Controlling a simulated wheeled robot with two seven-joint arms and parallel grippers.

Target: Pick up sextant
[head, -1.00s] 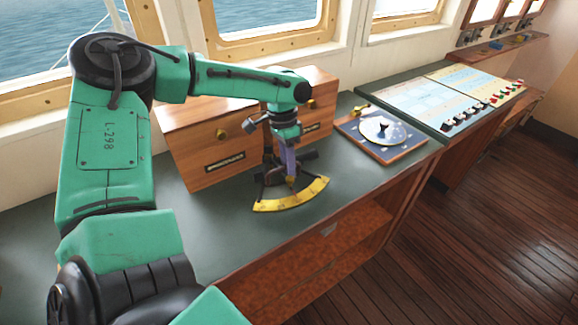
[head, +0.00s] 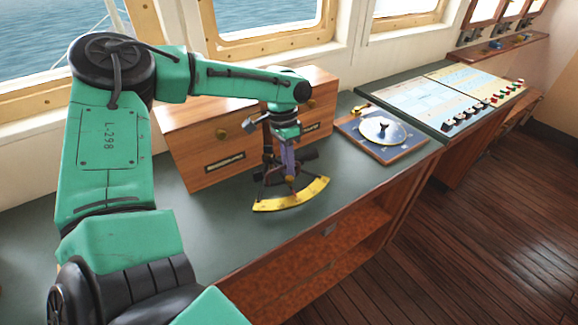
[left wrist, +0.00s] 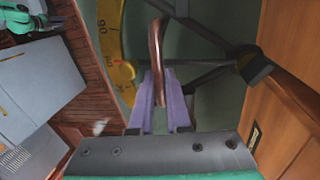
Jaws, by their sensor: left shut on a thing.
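The sextant has a yellow graduated arc (head: 295,196) and a dark frame; in the head view it is at the front of the green counter, before the wooden boxes. My left gripper (head: 289,172) comes down on it from above. In the left wrist view, my purple fingers (left wrist: 160,95) are shut on the sextant's brown handle (left wrist: 156,45). The yellow arc (left wrist: 112,40) is to the left of the fingers and dark frame bars lie to the right. I cannot tell whether the sextant is clear of the counter. My right gripper is not in view.
Wooden boxes (head: 215,142) stand close behind the sextant. A round dial instrument on a wooden base (head: 383,130) lies to its right, and a control panel (head: 455,95) is further right. The counter's front edge is close; bare counter (head: 210,225) lies to the left.

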